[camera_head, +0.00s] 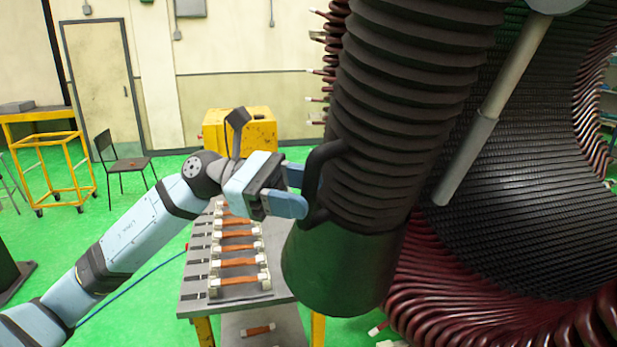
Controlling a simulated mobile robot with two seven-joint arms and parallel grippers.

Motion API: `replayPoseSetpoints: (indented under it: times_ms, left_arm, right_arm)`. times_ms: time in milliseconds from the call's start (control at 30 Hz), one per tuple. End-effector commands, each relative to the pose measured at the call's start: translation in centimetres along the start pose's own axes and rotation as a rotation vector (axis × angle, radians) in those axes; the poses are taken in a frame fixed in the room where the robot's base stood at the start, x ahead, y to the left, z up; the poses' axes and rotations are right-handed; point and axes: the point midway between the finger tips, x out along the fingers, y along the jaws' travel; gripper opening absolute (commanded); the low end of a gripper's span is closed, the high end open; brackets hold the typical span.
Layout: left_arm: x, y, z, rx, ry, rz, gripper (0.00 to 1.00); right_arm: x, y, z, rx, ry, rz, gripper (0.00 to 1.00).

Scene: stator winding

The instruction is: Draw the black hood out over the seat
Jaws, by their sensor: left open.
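The black hood (400,100) is a thick ribbed bellows that hangs, slightly tilted, from the top of the head view. A black loop handle (314,180) sticks out from its lower left side. Below the ribs is a smooth dark green cylinder (340,265), perhaps the seat; I cannot tell for sure. My left gripper (303,190) is open, with its blue fingertips right at the handle. Whether they touch it I cannot tell. My right gripper is not in view.
The large stator (530,150) with dark red coils (470,315) fills the right side, and a grey rod (485,125) crosses it. A grey table (192,285) with copper pieces stands below my left arm. A chair (125,163) and yellow cart (55,165) stand farther left.

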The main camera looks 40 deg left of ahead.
Motion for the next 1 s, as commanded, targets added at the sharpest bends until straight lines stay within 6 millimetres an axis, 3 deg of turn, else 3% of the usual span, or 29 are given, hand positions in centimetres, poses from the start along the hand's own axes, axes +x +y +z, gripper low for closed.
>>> replayPoseSetpoints:
  times_ms: [133, 433, 467, 667, 867, 1000]
  left_arm:
    - [1.1, 0.0, 0.1, 0.0, -0.001, -0.001, 0.48]
    - [1.4, 0.0, -0.1, 0.0, 0.0, 0.0, 0.48]
    - [1.4, 0.0, -0.1, 0.0, 0.0, 0.0, 0.46]
    - [1.4, 0.0, -0.1, 0.0, 0.0, 0.0, 0.0]
    - [1.1, 0.2, -0.1, 0.001, 0.004, 0.0, 0.0]
    - [-0.9, 1.7, -0.1, 0.008, 0.031, -0.002, 0.0]
  right_arm:
    - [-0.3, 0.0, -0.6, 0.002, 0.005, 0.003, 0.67]
    - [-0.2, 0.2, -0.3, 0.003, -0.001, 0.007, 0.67]
    - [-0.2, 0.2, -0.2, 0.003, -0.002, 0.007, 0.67]
    - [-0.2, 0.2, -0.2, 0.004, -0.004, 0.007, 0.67]
    - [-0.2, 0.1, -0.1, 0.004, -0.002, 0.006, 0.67]
    - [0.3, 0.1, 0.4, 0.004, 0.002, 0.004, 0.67]
